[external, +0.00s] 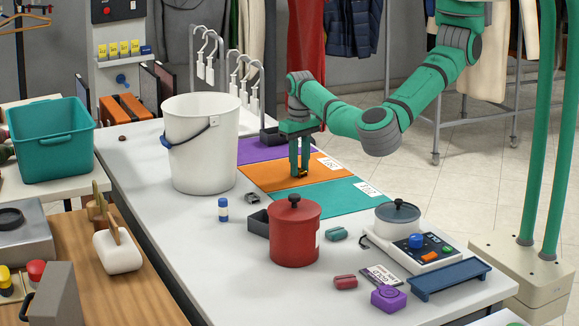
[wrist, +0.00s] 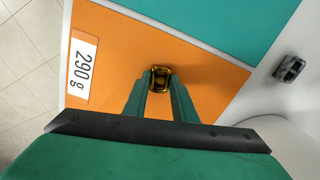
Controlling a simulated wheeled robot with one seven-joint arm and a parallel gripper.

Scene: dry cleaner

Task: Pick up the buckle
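A small gold-brown buckle (wrist: 160,80) lies on the orange mat (wrist: 215,85), the middle one of three coloured mats. It also shows as a small dark spot at my fingertips in the external view (external: 301,174). My gripper (external: 299,171) points straight down over the orange mat, with its two green fingers on either side of the buckle. In the wrist view the buckle fills the gap between the fingertips (wrist: 160,84). I cannot tell whether the fingers press on it or stand just clear.
A grey metal piece (wrist: 290,68) lies off the mats; it also shows in the external view (external: 251,197). A white bucket (external: 200,150) stands left, a red pot (external: 295,235) in front, and a scale (external: 415,246) right. A purple mat (external: 258,151) and teal mat (external: 330,197) flank the orange one.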

